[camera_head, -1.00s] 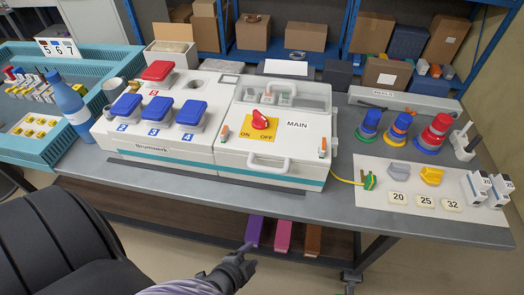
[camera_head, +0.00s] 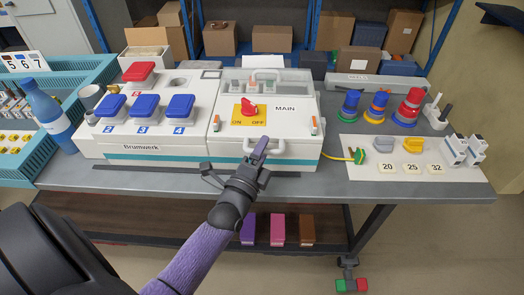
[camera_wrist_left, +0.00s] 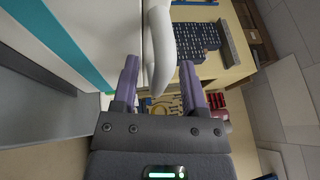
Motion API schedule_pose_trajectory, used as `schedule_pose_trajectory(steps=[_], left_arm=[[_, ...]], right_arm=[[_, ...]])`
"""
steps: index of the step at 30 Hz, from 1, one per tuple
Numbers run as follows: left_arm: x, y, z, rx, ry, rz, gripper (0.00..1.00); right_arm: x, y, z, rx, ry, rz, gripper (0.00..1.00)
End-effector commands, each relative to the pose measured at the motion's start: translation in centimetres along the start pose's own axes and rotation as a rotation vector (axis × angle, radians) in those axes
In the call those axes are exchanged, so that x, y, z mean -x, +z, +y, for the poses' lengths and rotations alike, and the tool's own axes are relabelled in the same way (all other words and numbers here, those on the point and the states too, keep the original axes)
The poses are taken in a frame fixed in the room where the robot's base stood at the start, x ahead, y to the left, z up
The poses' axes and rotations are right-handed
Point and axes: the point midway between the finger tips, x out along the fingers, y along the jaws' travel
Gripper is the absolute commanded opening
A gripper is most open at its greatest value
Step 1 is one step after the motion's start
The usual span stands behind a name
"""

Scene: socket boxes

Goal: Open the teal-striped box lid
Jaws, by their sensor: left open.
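The white box with the teal stripe (camera_head: 300,163) stands on the bench with its lid (camera_head: 290,112) down. The lid carries a red switch (camera_head: 250,107), the word MAIN, a clear window and a white front handle (camera_head: 279,147). Orange latches sit at the front left (camera_head: 216,123) and front right (camera_head: 314,126). My left gripper (camera_head: 258,155) is at the box's front, at the handle. In the left wrist view the open fingers (camera_wrist_left: 159,68) have the white handle (camera_wrist_left: 160,45) between them. I cannot tell whether they touch it. My right gripper is out of view.
A Brumwerk box with blue lids (camera_head: 142,107) and a red lid adjoins on the left. A blue bottle (camera_head: 48,115) stands further left. Stacked coloured plugs (camera_head: 408,108) and number tags are at right. Bins (camera_head: 277,230) sit on the shelf below.

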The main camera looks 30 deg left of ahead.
Motion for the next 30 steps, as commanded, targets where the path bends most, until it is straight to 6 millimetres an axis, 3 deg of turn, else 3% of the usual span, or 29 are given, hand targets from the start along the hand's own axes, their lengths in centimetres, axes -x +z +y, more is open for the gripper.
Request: schedule_pose_trajectory(steps=[4,12,30], left_arm=[[0.02,0.00,0.00,0.000,0.000,0.000,0.55],[0.04,-0.01,0.01,0.001,0.001,0.000,0.00],[0.07,-0.02,0.06,0.001,0.002,0.001,0.00]], right_arm=[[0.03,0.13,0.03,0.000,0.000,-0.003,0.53],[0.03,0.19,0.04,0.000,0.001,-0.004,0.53],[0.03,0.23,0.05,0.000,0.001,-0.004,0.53]])
